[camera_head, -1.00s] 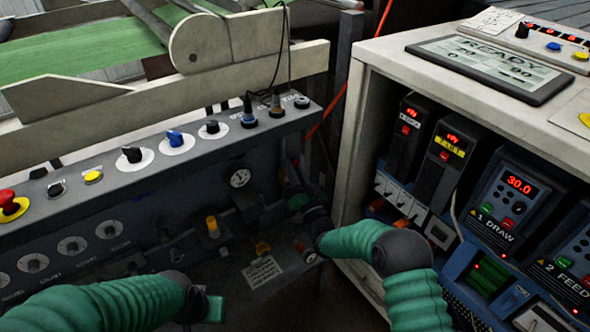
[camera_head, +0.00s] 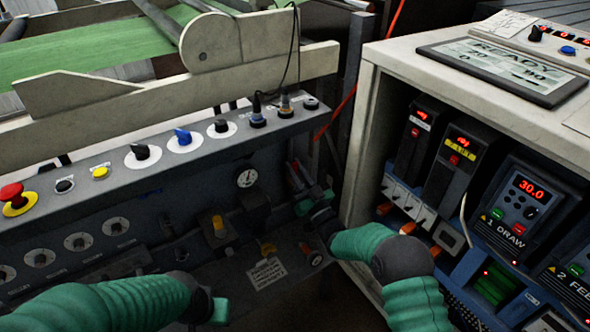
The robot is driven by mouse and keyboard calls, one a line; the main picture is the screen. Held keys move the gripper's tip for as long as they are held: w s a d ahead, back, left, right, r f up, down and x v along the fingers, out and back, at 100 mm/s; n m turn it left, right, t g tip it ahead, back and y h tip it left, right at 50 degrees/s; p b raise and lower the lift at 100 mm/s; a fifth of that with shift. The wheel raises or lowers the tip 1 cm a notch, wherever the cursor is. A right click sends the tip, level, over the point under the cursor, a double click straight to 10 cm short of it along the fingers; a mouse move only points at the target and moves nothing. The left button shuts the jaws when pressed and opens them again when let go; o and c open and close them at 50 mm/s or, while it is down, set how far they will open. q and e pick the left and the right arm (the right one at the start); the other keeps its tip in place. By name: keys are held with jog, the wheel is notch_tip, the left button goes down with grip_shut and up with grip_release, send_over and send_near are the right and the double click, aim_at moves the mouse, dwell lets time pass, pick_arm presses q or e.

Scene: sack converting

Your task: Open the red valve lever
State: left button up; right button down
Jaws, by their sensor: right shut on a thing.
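The red valve lever (camera_head: 294,172) shows as a small, dark reddish strip at the right end of the dark machine panel, below the sloped control strip. My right gripper (camera_head: 303,193) reaches it from the lower right, with green parts around its base. It is shut on the lever, though the fingers are small and dark and the exact contact is hard to see. The rest of the valve is hidden behind the gripper. My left gripper (camera_head: 219,308) is at the bottom, left of centre, away from the lever. Only its green edge shows, so its fingers cannot be made out.
A pressure gauge (camera_head: 246,178) and a yellow-topped knob (camera_head: 218,224) sit left of the lever. A red mushroom button (camera_head: 12,195) is at far left. The pale cabinet (camera_head: 372,95) stands close to my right forearm.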

jog(key=shift+f, duration=0.45)
jog(key=c, duration=1.5)
grip_release()
jog(key=shift+o, duration=0.7)
jog(key=shift+r, duration=0.25)
jog(key=shift+s+d+p, duration=0.2)
jog(key=shift+p, duration=0.1)
jog(key=p+v, duration=0.6)
jog(key=v, duration=1)
jog(key=shift+f, duration=0.3)
jog(key=shift+s, duration=0.1)
